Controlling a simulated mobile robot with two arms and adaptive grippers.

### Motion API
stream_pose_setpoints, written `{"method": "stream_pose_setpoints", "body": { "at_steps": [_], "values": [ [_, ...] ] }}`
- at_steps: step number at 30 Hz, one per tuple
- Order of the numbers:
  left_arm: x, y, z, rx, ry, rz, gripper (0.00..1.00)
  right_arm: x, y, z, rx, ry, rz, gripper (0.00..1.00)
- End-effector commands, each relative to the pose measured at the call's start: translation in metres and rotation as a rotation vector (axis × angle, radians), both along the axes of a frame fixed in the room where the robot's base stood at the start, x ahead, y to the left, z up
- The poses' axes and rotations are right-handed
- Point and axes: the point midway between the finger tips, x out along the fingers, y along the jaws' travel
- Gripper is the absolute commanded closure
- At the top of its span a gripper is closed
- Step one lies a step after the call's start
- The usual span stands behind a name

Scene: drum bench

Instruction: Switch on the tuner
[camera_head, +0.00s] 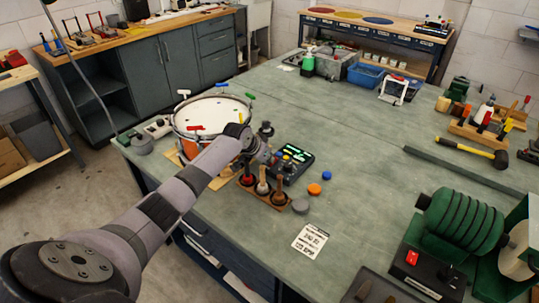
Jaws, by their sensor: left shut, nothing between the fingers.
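The tuner (296,161) is a dark box with bright green on its face and small coloured parts. It lies on the green bench, right of the drum (207,112). My left arm reaches in from the lower left, across the drum's front edge. My left gripper (270,158) is shut and empty at the tuner's left side. It hides part of that side, and I cannot tell whether it touches the tuner. My right gripper is not in view.
A wooden holder (277,202) with several upright handled tools stands just in front of the tuner. An orange knob (314,189) and a grey puck (300,206) lie beside it. A printed card (310,240) lies nearer. The bench middle is clear; a hammer (470,151) lies at right.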

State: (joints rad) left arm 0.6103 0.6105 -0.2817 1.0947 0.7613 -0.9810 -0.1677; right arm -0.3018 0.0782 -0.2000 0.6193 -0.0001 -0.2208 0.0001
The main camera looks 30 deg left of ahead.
Motion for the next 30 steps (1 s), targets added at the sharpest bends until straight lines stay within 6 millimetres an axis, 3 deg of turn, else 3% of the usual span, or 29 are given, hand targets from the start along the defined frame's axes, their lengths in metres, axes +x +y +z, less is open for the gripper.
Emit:
{"method": "stream_pose_setpoints", "body": {
  "at_steps": [17, 30],
  "values": [
    [0.015, -0.001, 0.006, -0.001, -0.001, 0.001, 1.0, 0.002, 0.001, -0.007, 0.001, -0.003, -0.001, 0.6],
    [0.015, -0.002, 0.013, -0.001, -0.001, 0.001, 1.0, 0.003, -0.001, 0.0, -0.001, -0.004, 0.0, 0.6]
  ]
}}
